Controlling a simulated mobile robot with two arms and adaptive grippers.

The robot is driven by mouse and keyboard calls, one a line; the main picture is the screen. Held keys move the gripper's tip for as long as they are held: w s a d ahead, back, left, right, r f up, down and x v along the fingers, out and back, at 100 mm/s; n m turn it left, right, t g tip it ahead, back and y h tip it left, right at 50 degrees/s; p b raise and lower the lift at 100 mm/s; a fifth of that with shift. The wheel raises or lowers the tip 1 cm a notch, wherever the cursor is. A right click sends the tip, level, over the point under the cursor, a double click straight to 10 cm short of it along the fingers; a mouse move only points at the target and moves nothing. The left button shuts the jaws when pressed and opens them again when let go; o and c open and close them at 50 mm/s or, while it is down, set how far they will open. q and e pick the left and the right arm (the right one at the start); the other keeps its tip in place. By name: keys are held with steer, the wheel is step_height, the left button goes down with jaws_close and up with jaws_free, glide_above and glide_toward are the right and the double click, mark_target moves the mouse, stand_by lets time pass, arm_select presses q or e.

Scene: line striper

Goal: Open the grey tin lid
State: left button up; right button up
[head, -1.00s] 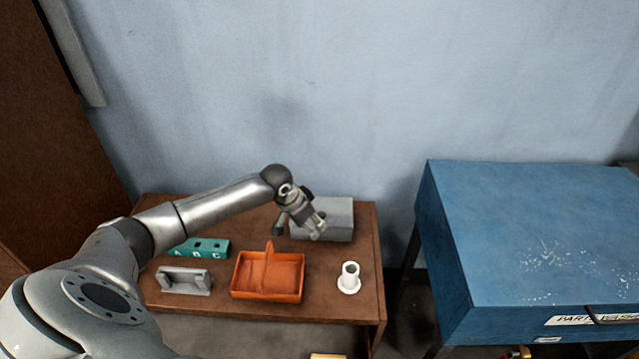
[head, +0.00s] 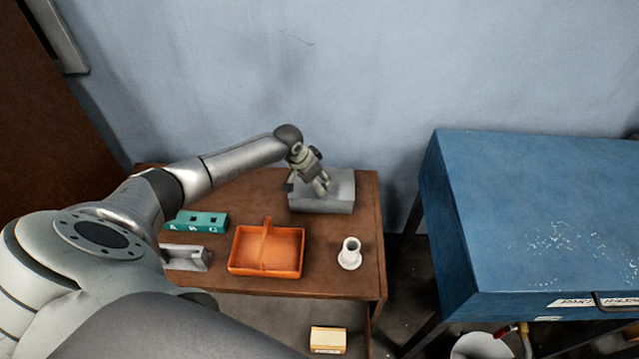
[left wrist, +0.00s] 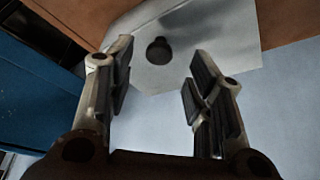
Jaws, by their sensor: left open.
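The grey tin (head: 338,202) sits at the back right of the brown table, against the blue wall; its lid looks closed. In the left wrist view the grey lid (left wrist: 205,35) fills the top middle, with a dark round knob or spot (left wrist: 158,50) on it. My left gripper (head: 324,188) is over the tin's top. In the left wrist view my left gripper (left wrist: 158,75) is open, its fingers spread to either side of the dark spot with nothing between them. Whether a fingertip touches the lid cannot be told. My right gripper is not in view.
An orange divided tray (head: 285,268), a white flanged tube (head: 350,254), a teal block with holes (head: 207,221) and a grey bracket (head: 185,257) stand on the brown table (head: 366,285). A blue cabinet (head: 530,215) stands to the right. A small yellow box (head: 328,340) lies below.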

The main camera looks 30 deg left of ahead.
arm_select(q)
steer(key=shift+x, duration=1.6)
steer(key=shift+c, duration=0.5)
jaws_close()
